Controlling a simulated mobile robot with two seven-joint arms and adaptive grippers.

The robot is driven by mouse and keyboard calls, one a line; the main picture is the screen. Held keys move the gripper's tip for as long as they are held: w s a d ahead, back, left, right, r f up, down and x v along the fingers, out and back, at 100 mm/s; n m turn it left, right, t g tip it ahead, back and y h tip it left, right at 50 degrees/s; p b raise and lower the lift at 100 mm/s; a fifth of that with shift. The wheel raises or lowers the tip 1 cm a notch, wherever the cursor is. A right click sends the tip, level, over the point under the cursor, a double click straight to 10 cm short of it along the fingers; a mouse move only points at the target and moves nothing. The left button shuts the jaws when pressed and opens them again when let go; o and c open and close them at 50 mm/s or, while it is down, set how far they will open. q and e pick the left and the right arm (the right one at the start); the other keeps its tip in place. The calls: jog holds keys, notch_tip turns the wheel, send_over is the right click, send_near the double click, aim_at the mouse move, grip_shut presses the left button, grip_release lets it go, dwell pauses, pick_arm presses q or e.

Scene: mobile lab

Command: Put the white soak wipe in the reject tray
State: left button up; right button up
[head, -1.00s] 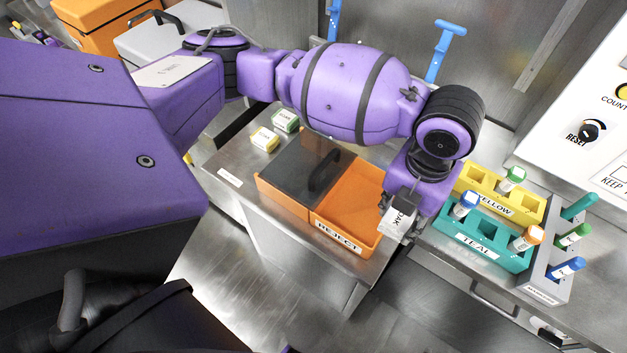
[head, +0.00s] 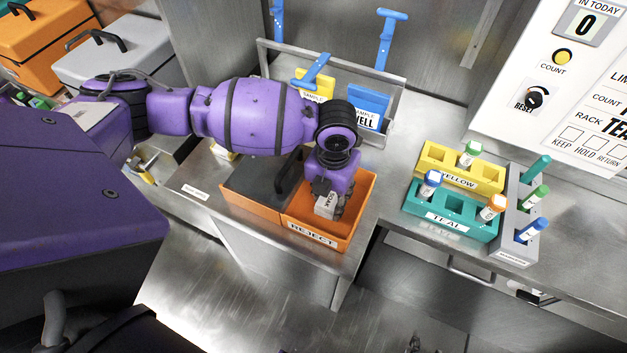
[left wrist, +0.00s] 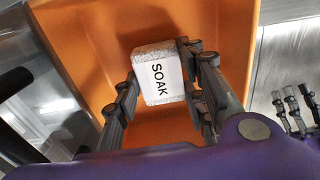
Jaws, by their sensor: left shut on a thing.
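The white soak wipe (head: 326,205) is a small white block labelled SOAK. My left gripper (head: 333,207) is shut on it, over the open right part of the orange reject tray (head: 313,240). In the left wrist view the wipe (left wrist: 157,75) sits between the fingers of the left gripper (left wrist: 160,85), with orange tray floor behind it. I cannot tell whether the wipe touches the tray floor. My right gripper is not clearly in the head view.
A dark lid with a handle (head: 262,183) covers the tray's left part. Yellow (head: 480,180) and teal (head: 450,222) racks with capped tubes stand to the right, beside a grey tube rack (head: 515,235). Sample pouches (head: 368,105) stand behind the arm in a clear holder.

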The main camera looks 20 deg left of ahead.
aim_at(330, 199)
pick_arm(q)
jog(key=shift+w, duration=0.1)
jog(key=o, duration=1.2)
notch_tip(330, 199, up, 12)
jog(key=shift+r, duration=0.2)
